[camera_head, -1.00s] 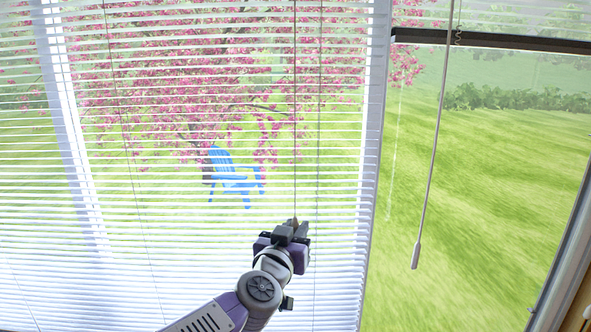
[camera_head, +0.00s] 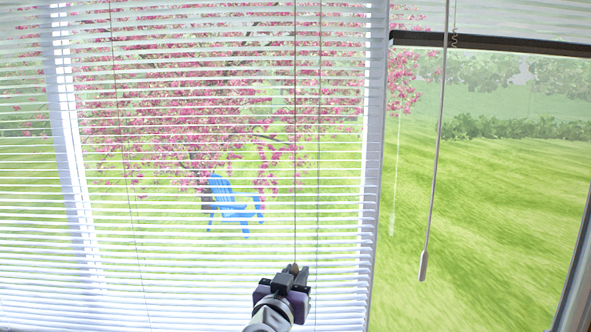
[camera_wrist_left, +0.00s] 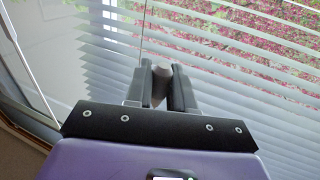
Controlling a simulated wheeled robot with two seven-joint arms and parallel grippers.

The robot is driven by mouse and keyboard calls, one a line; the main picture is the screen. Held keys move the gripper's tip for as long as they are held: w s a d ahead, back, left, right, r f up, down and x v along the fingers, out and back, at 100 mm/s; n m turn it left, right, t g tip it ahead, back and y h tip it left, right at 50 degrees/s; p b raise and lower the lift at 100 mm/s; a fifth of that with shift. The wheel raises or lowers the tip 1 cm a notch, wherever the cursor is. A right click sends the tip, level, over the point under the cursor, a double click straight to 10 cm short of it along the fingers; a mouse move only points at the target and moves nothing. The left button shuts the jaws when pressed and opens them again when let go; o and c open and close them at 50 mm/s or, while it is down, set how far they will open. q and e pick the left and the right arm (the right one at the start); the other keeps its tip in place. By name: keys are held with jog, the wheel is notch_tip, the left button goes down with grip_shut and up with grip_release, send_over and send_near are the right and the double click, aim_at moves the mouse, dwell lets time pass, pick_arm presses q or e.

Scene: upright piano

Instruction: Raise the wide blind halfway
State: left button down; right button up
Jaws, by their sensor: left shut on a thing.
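The wide blind (camera_head: 215,215) hangs with its white slats spread over the left and middle of the head view; its bottom edge is out of sight. A thin pull cord (camera_head: 295,150) runs down in front of it, near its right side, to my left gripper (camera_head: 293,270). In the left wrist view, my left gripper (camera_wrist_left: 161,88) is shut on the cord's small grey-brown end piece (camera_wrist_left: 162,75), and the cord (camera_wrist_left: 143,30) rises from there. The blind's slats (camera_wrist_left: 215,75) show behind the fingers. My right gripper is not in view.
On the right, a second window has its blind raised above a dark rail (camera_head: 490,43). A grey wand (camera_head: 433,180) hangs in front of this window. A blue chair (camera_head: 232,208) and a blossoming tree (camera_head: 180,130) stand outside the glass.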

pick_arm(q)
jog(key=shift+f, duration=0.65)
notch_tip(320, 180, down, 9)
jog(key=b, duration=0.7)
notch_tip(320, 180, down, 9)
jog(key=b, duration=0.5)
